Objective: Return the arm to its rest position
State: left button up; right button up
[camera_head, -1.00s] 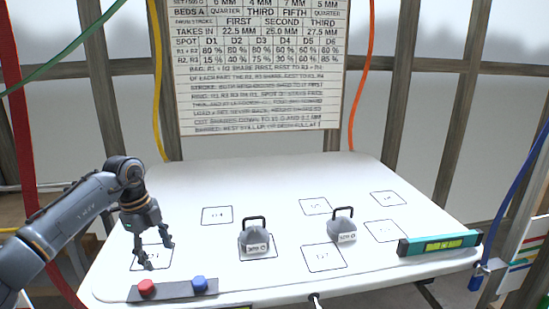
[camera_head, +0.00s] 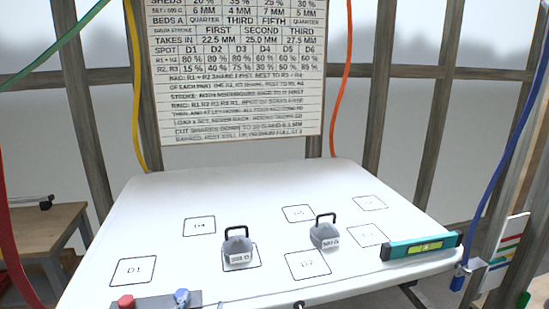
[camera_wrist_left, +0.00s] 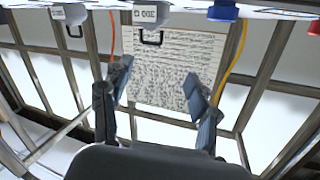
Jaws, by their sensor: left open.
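My left gripper (camera_wrist_left: 160,85) shows in the left wrist view with its two dark fingers spread apart and nothing between them. My left arm is out of the head view. The wrist view is upside down, with the white table (camera_head: 160,240) edge along its top. In the head view two grey weights with black handles stand on the table, one weight (camera_head: 238,253) near the middle on a marked square and the other weight (camera_head: 325,235) to its right. The square D1 (camera_head: 133,271) at front left is empty. My right gripper is in neither view.
A red button (camera_head: 126,301) and a blue button (camera_head: 182,297) sit at the table's front left edge. A teal spirit level (camera_head: 421,246) lies at the right edge. A printed board (camera_head: 235,75) hangs behind. Coloured hoses hang around. A wooden table (camera_head: 45,228) stands at left.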

pick_arm(q)
jog(key=s+a+f+n+g+y, duration=0.1)
jog(key=s+a+f+g, duration=0.15)
jog(key=s+f, duration=0.35)
jog(key=s+a+f+n+g+y, duration=0.1)
jog(key=s+a+f+g, duration=0.1)
jog(key=s+f+g, duration=0.35)
jog(key=s+f+g+h, duration=0.1)
jog(key=s+f+g, duration=0.2)
jog(key=s, duration=0.6)
jog(key=s+f+g, duration=0.2)
jog(key=s, duration=0.6)
notch_tip(320, 180, down, 25)
jog(key=g+b, duration=0.1)
jog(key=s+a+f+g, duration=0.1)
jog(key=s+a+f, duration=0.2)
jog(key=s+f, duration=1.5)
jog(key=shift+f+m+g+b, duration=0.3)
jog(key=shift+f+m+b, duration=0.15)
jog(key=shift+f, duration=0.15)
